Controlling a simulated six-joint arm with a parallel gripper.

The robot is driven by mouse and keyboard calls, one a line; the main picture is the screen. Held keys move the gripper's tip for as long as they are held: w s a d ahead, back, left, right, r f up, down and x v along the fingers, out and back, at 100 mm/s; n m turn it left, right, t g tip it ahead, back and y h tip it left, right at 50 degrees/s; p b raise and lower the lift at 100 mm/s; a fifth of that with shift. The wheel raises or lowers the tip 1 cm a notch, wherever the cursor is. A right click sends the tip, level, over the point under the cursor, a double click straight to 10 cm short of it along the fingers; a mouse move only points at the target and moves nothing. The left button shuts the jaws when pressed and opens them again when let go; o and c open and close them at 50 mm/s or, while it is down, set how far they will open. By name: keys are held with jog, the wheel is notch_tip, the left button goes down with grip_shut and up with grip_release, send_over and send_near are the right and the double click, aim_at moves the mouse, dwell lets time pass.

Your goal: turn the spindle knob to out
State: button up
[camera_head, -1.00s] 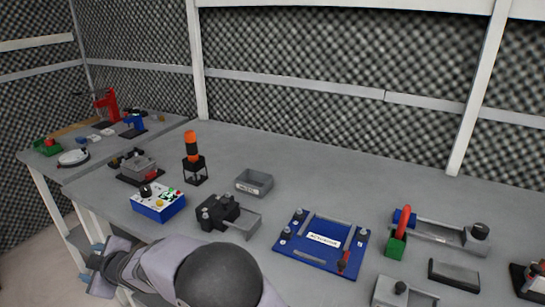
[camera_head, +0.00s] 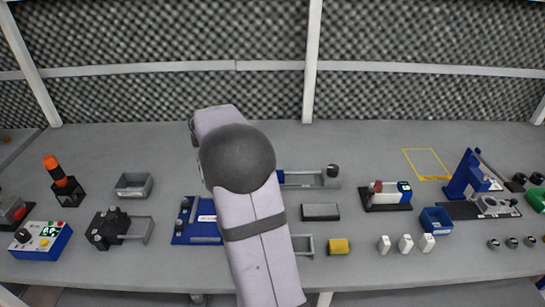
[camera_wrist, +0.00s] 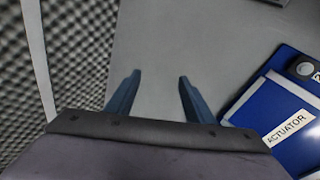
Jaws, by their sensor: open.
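A black knob (camera_head: 22,236) stands on top of a white-and-blue control box (camera_head: 42,243) at the far left of the head view. The box also has small coloured buttons and a green display. Its labels are too small to read, so I cannot tell the knob's setting or confirm it is the spindle knob. My gripper (camera_wrist: 158,78) is open and empty in the wrist view, with two blue fingers apart over bare grey bench. In the head view my arm hides the gripper, well right of the control box. The knob is not in the wrist view.
A blue plate marked ACTUATOR (camera_wrist: 285,128) lies right of my fingers in the wrist view. Foam walls (camera_head: 150,95) rise behind.

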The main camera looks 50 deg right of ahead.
aim_at(333, 167)
jog(key=s+d+g+p, duration=0.1)
jog(key=s+d, duration=0.3)
jog(key=s+d+g, duration=0.1)
jog(key=s+d, duration=0.3)
jog(key=s+d+g+h+p, duration=0.1)
jog(key=s+d, duration=0.3)
jog(key=shift+s+d+f+n+p, duration=0.15)
jog(key=shift+s+d+n+p, duration=0.05)
jog(key=shift+d+n+p, duration=0.15)
jog(key=s+d+r+n+g+y+p, duration=0.1)
jog(key=s+d+n+g+p, duration=0.2)
jog(key=s, duration=0.5)
jog(key=s+d+r+n+g+p, duration=0.1)
jog(key=s+d+n+p, duration=0.1)
jog(key=s+d+p, duration=0.5)
jog(key=shift+s+d+f, duration=0.15)
jog(key=shift+d+f, duration=0.1)
jog(key=shift+f, duration=0.95)
jog(key=shift+s+d+f, duration=0.2)
jog(key=shift+d+f, duration=0.05)
jog(key=shift+f, duration=0.95)
jog(key=shift+s+d+f, duration=0.15)
jog(key=shift+d+f, duration=0.1)
jog(key=shift+f, duration=0.95)
jog(key=c, duration=1)
